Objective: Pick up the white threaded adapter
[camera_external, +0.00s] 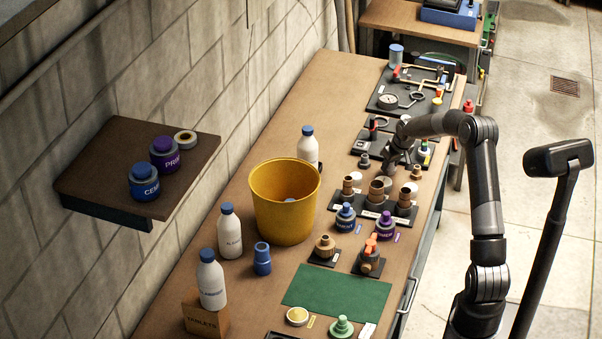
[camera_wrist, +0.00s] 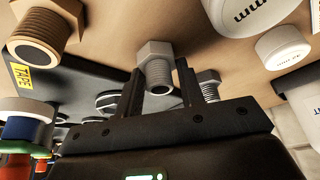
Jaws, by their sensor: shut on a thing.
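The white threaded adapter (camera_wrist: 157,66) looks pale grey in the wrist view, with a hex collar and a threaded end whose opening faces the camera. My gripper (camera_wrist: 159,86) has one finger on each side of it and is shut on it. In the external view my gripper (camera_external: 394,160) is low over the workbench, behind the row of brown fittings. The adapter cannot be made out between the fingers there. I cannot tell whether it still touches the bench.
A similar grey threaded fitting (camera_wrist: 208,86) lies close to the right finger. A brown threaded fitting (camera_wrist: 45,36) and a white cap (camera_wrist: 283,46) are nearby. A yellow bucket (camera_external: 284,205) stands on the workbench (camera_external: 262,130). A green mat (camera_external: 337,299) lies clear at the front.

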